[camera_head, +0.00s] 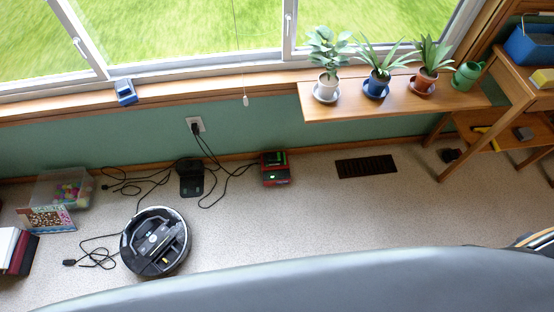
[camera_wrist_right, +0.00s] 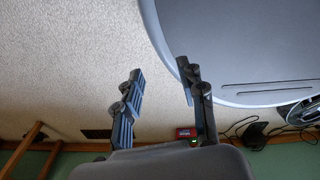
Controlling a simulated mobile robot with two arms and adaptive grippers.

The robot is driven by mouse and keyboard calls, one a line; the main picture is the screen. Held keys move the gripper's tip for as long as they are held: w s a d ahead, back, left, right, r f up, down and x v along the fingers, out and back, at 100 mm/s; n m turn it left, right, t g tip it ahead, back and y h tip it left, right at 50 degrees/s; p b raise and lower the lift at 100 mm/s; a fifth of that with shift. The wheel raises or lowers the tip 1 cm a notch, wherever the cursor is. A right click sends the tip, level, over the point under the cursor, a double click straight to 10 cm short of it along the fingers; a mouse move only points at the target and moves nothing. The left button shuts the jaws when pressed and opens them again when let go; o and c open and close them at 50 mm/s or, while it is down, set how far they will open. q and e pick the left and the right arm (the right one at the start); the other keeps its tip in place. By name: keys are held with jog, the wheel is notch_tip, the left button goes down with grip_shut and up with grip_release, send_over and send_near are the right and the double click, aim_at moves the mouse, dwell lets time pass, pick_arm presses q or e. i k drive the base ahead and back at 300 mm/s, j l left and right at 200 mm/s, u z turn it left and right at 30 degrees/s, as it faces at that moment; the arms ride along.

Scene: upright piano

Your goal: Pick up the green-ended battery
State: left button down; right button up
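In the head view, a red and black box (camera_head: 275,169) with a green part (camera_head: 276,157) on its top sits on the floor by the wall. I cannot tell whether the green part is the end of a battery. In the right wrist view the red box (camera_wrist_right: 187,132) shows small, far beyond my right gripper (camera_wrist_right: 160,75). That gripper is open, with nothing between its fingers. My left gripper is in neither view.
A robot vacuum (camera_head: 155,241), a black dock (camera_head: 191,177) and loose cables lie left of the box. A floor vent (camera_head: 366,167) is to its right. A plant shelf (camera_head: 390,102) juts from the wall. Carpet (camera_head: 320,215) in front is clear.

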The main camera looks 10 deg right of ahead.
aim_at(271, 158)
jog(key=l, duration=1.3)
jog(key=i, duration=0.05)
